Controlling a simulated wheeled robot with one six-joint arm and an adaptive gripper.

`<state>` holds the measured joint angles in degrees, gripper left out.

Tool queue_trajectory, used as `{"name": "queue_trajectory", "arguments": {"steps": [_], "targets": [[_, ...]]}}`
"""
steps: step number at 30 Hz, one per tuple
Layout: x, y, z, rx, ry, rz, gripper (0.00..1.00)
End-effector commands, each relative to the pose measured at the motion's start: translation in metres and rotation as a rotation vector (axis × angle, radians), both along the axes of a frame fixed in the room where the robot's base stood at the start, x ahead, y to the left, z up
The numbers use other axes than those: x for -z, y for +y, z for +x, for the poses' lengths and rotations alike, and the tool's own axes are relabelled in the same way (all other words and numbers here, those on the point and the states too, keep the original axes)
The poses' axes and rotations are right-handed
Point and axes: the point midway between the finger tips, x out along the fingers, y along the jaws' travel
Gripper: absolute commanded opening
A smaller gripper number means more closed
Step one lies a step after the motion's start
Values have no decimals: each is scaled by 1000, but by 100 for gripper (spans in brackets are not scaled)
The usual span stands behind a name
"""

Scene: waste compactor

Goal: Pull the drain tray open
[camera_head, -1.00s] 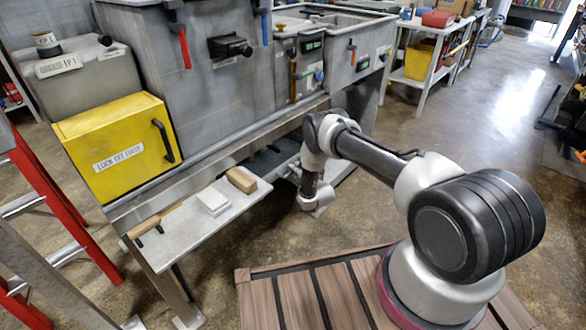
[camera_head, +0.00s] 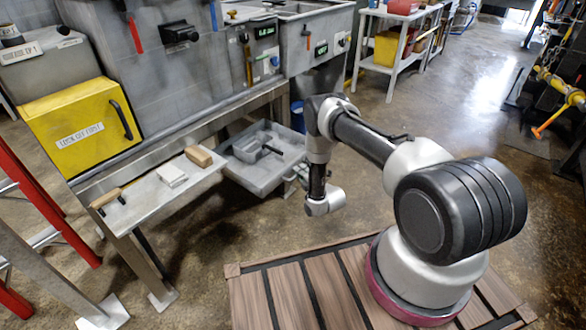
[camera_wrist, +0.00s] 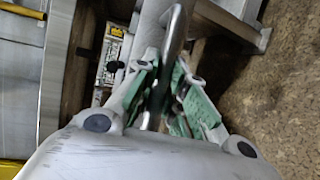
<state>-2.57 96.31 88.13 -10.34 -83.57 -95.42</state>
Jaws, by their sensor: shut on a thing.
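The drain tray (camera_head: 238,172) is a grey, shallow open tray under the machine's bench. In the head view it sticks out well past the bench's lower edge, and a grey scoop-like object (camera_head: 256,150) lies in it. My gripper (camera_wrist: 166,82) has green finger pads, closed around a bent metal bar (camera_wrist: 176,38), the tray's handle. In the head view my gripper is at the tray's near right corner, largely hidden by my wrist. The tray body is hard to make out in the wrist view.
A side shelf (camera_head: 140,206) carries a wooden-handled tool (camera_head: 106,199), a white block (camera_head: 171,175) and a tan block (camera_head: 198,155). Floor in front of the tray is clear.

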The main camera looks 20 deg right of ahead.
Motion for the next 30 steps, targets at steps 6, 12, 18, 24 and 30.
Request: {"name": "queue_trajectory", "arguments": {"steps": [6, 12, 18, 24, 30], "targets": [[1, -21, -28, 1, 3, 0, 0], [1, -29, -41, 0, 3, -1, 0], [1, -32, -44, 0, 2, -1, 0], [1, -32, -44, 0, 2, -1, 0], [1, -32, -44, 0, 2, -1, 23]]}}
